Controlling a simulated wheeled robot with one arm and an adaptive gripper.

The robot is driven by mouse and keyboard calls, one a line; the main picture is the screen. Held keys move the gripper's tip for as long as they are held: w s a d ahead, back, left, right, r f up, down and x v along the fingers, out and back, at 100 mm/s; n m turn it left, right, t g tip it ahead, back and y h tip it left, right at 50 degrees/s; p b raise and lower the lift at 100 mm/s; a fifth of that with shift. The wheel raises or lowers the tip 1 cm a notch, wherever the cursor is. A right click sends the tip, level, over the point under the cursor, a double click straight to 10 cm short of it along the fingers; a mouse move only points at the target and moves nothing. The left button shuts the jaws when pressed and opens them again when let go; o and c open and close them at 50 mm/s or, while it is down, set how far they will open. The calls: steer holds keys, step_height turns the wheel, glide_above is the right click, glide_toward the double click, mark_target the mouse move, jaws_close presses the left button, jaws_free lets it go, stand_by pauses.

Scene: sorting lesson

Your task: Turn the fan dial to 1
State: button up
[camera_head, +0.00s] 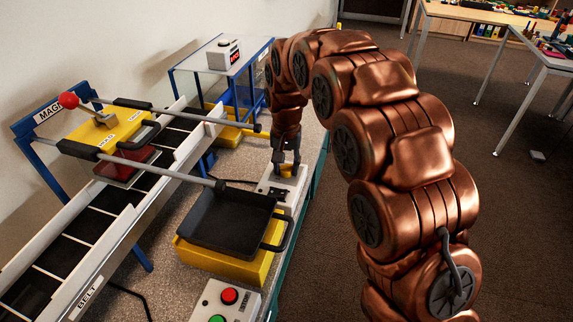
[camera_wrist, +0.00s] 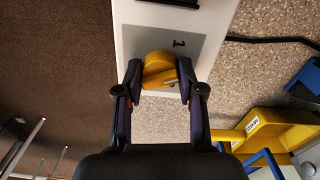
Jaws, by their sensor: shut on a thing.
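The fan dial is a yellow knob (camera_wrist: 160,66) on a grey plate of a white box (camera_wrist: 128,35). A black mark "1" (camera_wrist: 179,43) is printed on the plate beyond the knob, slightly to its right. My gripper (camera_wrist: 161,78) has its two dark fingers on either side of the knob, shut on it. A dark line shows on the knob, but I cannot tell where it points.
A black pan-like tray (camera_head: 215,222) on a yellow block (camera_head: 227,263) stands close in front of the box. A control box with red and green buttons (camera_head: 229,296) is nearer. The belt (camera_head: 75,240) runs along the left. A dark cable (camera_wrist: 270,40) leads from the box.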

mark_target(287, 165)
steer(key=n, duration=0.7)
steer(key=shift+p, duration=0.3)
stand_by(0.4)
steer(key=o, duration=1.1)
steer(key=shift+o, duration=0.2)
step_height(287, 165, up, 12)
